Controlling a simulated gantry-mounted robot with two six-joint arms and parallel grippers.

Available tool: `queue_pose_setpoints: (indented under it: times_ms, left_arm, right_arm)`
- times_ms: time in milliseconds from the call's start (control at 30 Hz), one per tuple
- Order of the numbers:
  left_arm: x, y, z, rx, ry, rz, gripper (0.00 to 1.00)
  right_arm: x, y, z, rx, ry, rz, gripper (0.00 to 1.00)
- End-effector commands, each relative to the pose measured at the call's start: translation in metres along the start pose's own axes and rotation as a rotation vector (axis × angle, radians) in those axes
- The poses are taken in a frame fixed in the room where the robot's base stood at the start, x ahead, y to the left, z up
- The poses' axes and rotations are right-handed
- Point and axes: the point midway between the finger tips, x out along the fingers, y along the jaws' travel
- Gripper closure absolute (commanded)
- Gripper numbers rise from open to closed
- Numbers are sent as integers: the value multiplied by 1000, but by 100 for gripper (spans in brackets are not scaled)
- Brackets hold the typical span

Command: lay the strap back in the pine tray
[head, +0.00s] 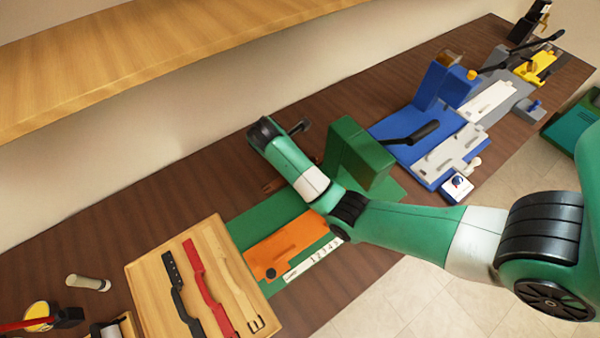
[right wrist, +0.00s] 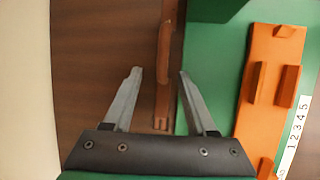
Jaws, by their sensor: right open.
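The pine tray (head: 150,285) lies at the lower left in the head view and holds a black strap (head: 178,290), a red strap (head: 205,290) and a tan strap (head: 238,285) side by side. A brown strap (right wrist: 163,70) lies on the dark table along the edge of the green base in the right wrist view; only a small bit (head: 268,186) shows in the head view. My right gripper (right wrist: 155,72) is open, its fingers on either side of the strap, which is not gripped. In the head view my right wrist hides the fingers. My left gripper is not in view.
The green station (head: 355,160) has an orange fixture (head: 285,250) and a numbered scale (head: 312,258) next to the tray. A blue station (head: 410,145) stands to the right. A pale cylinder (head: 88,283) lies left of the tray. A wooden shelf (head: 150,55) hangs above.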

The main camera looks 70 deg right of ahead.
Motion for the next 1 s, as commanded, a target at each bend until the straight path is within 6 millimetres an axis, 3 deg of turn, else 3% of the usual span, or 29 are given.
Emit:
queue_pose_setpoints:
  times_ms: [200, 500, 733, 1000]
  left_arm:
    - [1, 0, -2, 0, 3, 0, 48]
    - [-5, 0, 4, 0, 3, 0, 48]
    - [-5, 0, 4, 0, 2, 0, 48]
    - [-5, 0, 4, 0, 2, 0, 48]
  right_arm:
    - [9, 0, 1, 0, 1, 0, 43]
    - [54, -5, 4, 1, 1, 1, 43]
    - [56, -5, 4, 1, 2, 2, 43]
    - [56, -5, 4, 0, 2, 2, 90]
